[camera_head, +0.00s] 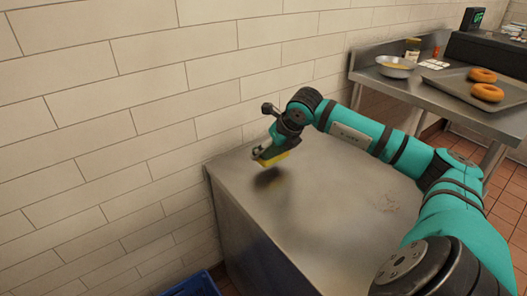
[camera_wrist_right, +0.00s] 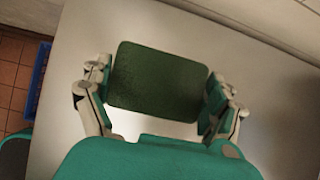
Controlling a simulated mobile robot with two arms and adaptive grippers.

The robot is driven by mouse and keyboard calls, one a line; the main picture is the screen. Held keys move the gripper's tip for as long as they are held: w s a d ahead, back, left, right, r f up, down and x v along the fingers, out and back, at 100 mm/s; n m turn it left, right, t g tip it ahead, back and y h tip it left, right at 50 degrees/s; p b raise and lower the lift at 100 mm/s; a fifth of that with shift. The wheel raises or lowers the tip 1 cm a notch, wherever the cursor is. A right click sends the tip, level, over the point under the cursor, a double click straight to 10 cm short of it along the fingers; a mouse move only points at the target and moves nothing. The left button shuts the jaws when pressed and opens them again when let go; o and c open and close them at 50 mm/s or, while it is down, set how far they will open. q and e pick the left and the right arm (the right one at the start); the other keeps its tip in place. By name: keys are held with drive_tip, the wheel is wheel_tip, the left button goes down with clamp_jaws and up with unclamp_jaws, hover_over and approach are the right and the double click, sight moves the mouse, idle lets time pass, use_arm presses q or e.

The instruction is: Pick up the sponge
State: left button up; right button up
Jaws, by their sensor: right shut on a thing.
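The sponge (camera_head: 274,160) shows yellow in the head view, a little above the steel counter top (camera_head: 330,200), with a dark shadow or reflection below it. In the right wrist view the sponge (camera_wrist_right: 158,78) shows its dark green face. My right gripper (camera_head: 265,153) is shut on the sponge, with one finger at each short side in the right wrist view (camera_wrist_right: 157,92). My left gripper is not in view.
A white tiled wall (camera_head: 130,120) runs behind the counter. A blue crate (camera_head: 197,284) stands on the floor at the lower left. At the right, a second steel table holds a metal bowl (camera_head: 395,67) and a tray (camera_head: 455,87) with bagels (camera_head: 486,92). Most of the counter top is clear.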

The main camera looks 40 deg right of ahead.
sight(283, 150)
drive_tip(key=s+d, duration=0.1)
drive_tip(key=s+b, duration=0.1)
drive_tip(key=s, duration=0.1)
drive_tip(key=shift+d+r, duration=0.1)
drive_tip(key=shift+d, duration=0.25)
drive_tip(key=shift+s+d+r, duration=0.15)
drive_tip(key=shift+s+d, duration=0.1)
drive_tip(key=shift+s, duration=0.15)
drive_tip(key=s+d, duration=0.1)
drive_tip(key=s, duration=0.1)
drive_tip(key=s+d, duration=0.1)
drive_tip(key=s, duration=0.1)
drive_tip(key=s+d+r, duration=0.1)
drive_tip(key=s, duration=0.1)
drive_tip(key=shift+s+d, duration=0.2)
drive_tip(key=shift+d, duration=0.15)
drive_tip(key=shift+s+d, duration=0.4)
drive_tip(key=shift+s, duration=0.3)
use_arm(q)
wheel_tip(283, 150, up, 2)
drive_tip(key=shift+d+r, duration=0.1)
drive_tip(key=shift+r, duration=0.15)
use_arm(e)
drive_tip(key=shift+s, duration=0.1)
drive_tip(key=shift+o, duration=0.2)
